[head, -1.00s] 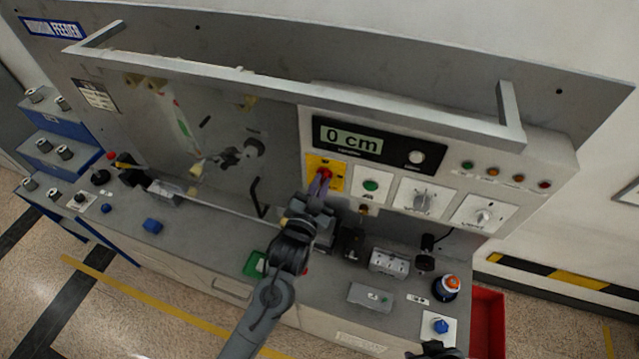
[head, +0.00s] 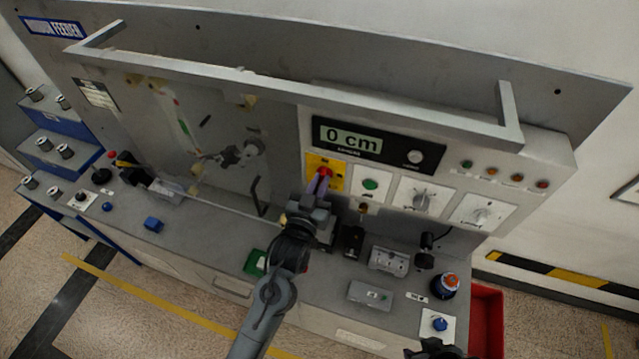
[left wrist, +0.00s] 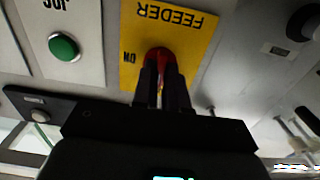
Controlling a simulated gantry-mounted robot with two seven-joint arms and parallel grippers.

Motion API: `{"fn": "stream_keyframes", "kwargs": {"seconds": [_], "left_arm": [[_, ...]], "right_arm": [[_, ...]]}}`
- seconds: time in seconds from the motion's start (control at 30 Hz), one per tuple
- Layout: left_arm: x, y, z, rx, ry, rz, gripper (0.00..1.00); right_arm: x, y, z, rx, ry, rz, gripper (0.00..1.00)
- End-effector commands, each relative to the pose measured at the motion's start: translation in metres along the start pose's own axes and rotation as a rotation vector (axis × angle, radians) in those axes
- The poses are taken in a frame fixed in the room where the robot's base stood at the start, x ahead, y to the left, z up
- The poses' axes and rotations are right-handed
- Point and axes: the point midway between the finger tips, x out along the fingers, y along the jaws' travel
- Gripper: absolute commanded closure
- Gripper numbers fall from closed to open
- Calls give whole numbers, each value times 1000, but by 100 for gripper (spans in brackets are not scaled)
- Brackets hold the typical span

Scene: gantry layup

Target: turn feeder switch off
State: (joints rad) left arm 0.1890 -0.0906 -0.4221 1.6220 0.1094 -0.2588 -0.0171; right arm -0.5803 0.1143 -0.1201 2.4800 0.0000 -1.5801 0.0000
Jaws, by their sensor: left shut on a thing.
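The feeder switch is a red knob (head: 325,172) on a yellow plate (head: 337,181) on the machine's front panel. In the left wrist view the red knob (left wrist: 158,54) sits on the yellow plate (left wrist: 193,35), which reads FEEDER and ON and appears upside down. My left gripper (head: 318,186) is at the knob. In the left wrist view its two dark fingers (left wrist: 161,82) are shut on the red knob and hide its lower part. Of my right arm, only a dark part (head: 436,350) shows at the bottom edge; its fingers cannot be made out.
Right of the plate are a green button (head: 370,184) and two white knob plates (head: 423,199). A display (head: 350,139) above reads 0 cm. A grey rail (head: 290,89) juts out across the panel's top. Small fixtures and a blue knob (head: 440,324) stand on the bench below.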

Motion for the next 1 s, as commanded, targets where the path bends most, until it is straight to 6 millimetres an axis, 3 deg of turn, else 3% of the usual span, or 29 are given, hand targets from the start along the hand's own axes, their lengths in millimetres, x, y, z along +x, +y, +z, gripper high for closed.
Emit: {"fn": "stream_keyframes", "kwargs": {"seconds": [0.2,0.23,0.4,0.77,1.0], "left_arm": [[0,0,0,-3,0,-1,100],[0,0,0,-2,0,-1,86],[0,0,0,-1,0,-1,62],[-3,0,1,0,0,0,62],[-31,0,3,-1,0,0,62]], "right_arm": [[0,1,0,-3,-1,3,57],[0,1,0,-4,-1,3,57],[0,2,1,-9,-2,7,57],[1,2,1,-9,-1,7,57],[9,1,3,-4,-1,3,57]]}}
